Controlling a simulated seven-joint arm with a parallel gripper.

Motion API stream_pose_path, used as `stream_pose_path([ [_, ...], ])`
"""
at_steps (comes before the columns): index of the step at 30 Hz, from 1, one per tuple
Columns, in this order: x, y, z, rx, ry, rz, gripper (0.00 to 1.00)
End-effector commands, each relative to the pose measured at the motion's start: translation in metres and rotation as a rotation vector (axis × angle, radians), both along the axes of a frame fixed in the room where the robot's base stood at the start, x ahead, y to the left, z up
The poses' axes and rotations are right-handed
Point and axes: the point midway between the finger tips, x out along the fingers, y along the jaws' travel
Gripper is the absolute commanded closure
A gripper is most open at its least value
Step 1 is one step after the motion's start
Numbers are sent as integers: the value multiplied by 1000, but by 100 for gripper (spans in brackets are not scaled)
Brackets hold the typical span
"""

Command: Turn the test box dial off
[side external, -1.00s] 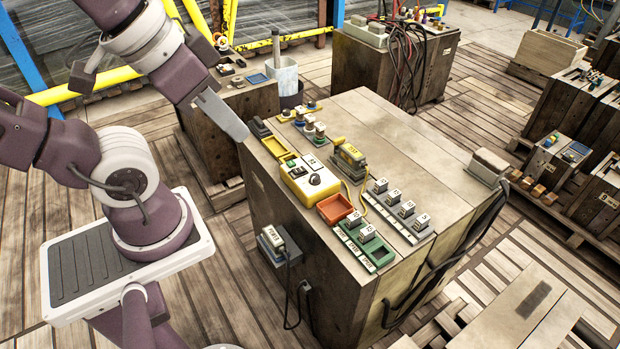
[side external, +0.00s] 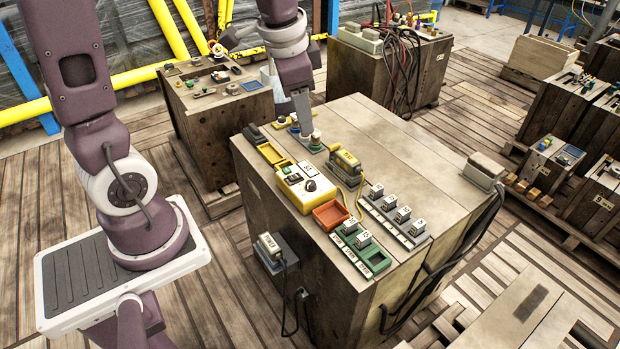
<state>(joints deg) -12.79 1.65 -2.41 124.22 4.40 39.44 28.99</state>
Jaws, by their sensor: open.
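The test box (side external: 297,197) is a yellow box with a pale top on the large wooden crate (side external: 390,130), near its left edge. Its black dial (side external: 310,185) is on the top face; its pointer setting is too small to read. A green button and a white label lie beside the dial. My gripper (side external: 305,128) points down over the small labelled knobs behind the test box, apart from the dial. It is open, seen edge-on, and nothing shows between its fingers. It partly hides those knobs.
An orange tray (side external: 331,214), a green tray (side external: 376,260) and a row of numbered blocks (side external: 403,214) lie in front and to the right. The crate's back right top is clear.

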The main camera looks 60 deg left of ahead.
Motion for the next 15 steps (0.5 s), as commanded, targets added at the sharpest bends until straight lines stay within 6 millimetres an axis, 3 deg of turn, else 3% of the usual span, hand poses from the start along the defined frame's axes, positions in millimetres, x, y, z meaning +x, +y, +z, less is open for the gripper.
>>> stream_pose_path([
  [1,22,17,-30,6,61,-51,53],
  [3,48,39,-73,12,122,-139,53],
  [6,68,65,-133,1,188,-248,53],
  [9,75,81,-178,-14,227,-324,53],
  [15,77,88,-215,-26,247,-375,53],
])
